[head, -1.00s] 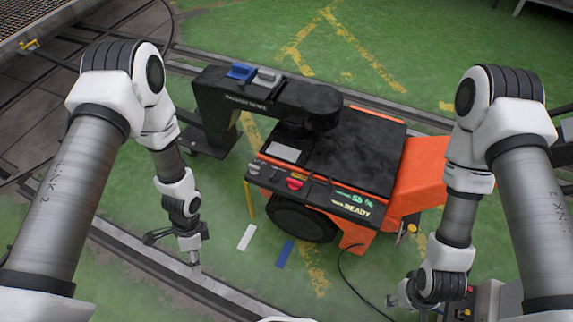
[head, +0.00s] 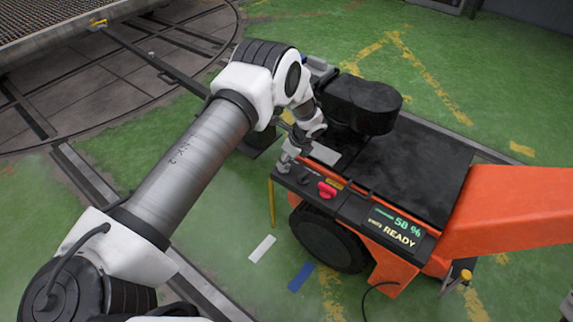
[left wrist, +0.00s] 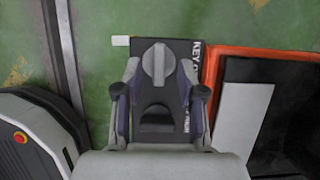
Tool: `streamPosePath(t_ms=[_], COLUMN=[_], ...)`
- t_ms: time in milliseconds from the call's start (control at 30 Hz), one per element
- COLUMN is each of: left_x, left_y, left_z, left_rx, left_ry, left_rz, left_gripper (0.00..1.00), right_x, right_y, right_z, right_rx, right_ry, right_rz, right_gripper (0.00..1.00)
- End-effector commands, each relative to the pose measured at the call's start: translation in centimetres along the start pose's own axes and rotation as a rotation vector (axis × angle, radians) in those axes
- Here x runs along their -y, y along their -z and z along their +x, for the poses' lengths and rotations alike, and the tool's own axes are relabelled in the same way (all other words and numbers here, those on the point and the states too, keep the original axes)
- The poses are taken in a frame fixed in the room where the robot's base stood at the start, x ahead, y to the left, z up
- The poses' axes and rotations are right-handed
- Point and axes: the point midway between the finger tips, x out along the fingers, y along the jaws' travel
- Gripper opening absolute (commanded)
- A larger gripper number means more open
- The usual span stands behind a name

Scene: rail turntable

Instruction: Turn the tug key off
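The tug (head: 400,170) is orange with a black deck and a dark control panel. The key switch shows in the left wrist view as a grey round knob (left wrist: 157,65) with a raised bar, which runs up and down in the picture. It sits on a dark plate whose label reads "KEY", partly hidden, with "RUN" lower down. My left gripper (head: 283,164) is at the left end of the panel and hides the key in the head view. In the left wrist view its fingers (left wrist: 159,84) are apart, one on each side of the knob; contact cannot be told. My right gripper is out of view.
A red button (head: 326,190) and a small dark knob (head: 304,178) stand right of the gripper. The display (head: 396,230) reads 58 % and READY. A black arm-like housing (head: 362,104) rises behind the panel.

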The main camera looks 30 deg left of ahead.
Motion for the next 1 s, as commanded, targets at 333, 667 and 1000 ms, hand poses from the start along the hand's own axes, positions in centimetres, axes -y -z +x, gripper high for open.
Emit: streamPosePath(t_ms=[333, 667, 1000], left_x=[-0.01, -0.02, -0.01], left_y=[-0.02, 0.01, 0.06], left_z=[1.64, 1.63, 1.73], left_rx=[0.0, 0.0, 0.0], left_ry=[0.0, 0.0, -0.021], left_rz=[0.0, 0.0, -0.048], left_gripper=[0.4, 0.0, 0.0], right_x=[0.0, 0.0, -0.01], right_y=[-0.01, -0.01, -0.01], right_z=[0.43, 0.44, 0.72], right_rx=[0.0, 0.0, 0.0], right_ry=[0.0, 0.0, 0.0], right_rz=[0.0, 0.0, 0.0], right_gripper=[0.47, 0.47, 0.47])
